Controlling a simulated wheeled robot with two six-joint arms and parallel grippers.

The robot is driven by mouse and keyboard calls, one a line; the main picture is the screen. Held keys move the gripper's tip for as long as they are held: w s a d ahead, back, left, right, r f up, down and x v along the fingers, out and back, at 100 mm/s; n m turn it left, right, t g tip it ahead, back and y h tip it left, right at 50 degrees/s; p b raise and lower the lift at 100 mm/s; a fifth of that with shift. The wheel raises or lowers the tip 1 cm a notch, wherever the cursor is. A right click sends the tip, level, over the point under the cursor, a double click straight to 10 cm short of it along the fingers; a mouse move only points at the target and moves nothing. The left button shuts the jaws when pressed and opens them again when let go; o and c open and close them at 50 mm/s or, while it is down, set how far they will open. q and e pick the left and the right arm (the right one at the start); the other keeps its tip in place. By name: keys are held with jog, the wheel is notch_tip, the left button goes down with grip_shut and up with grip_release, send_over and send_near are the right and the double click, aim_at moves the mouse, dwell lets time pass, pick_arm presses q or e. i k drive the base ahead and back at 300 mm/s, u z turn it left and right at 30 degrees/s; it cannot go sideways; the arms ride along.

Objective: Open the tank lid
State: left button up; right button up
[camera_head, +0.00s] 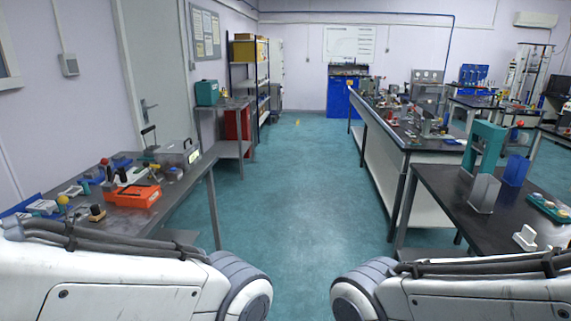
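No tank with a lid can be made out for certain. A grey, partly clear box (178,154) with a handle on top stands at the back of the left bench; I cannot tell whether it is the tank. A grey metal block (484,193) stands on the right bench beside a teal frame. My two white arms reach in along the bottom edge, left and right, and only their upper links show. Both grippers are outside the picture.
The left bench (150,215) holds an orange tray (133,196) and small tools. The right bench (440,192) carries a teal frame (484,143), a blue block (515,170) and a teal tray (550,207). A clear teal floor aisle (290,190) runs between the benches.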

aim_at(176, 148)
jog(key=z, duration=0.2)
jog(key=i, duration=1.95)
jog(key=u, duration=0.6)
jog(key=i, duration=1.85)
jog(key=u, duration=0.95)
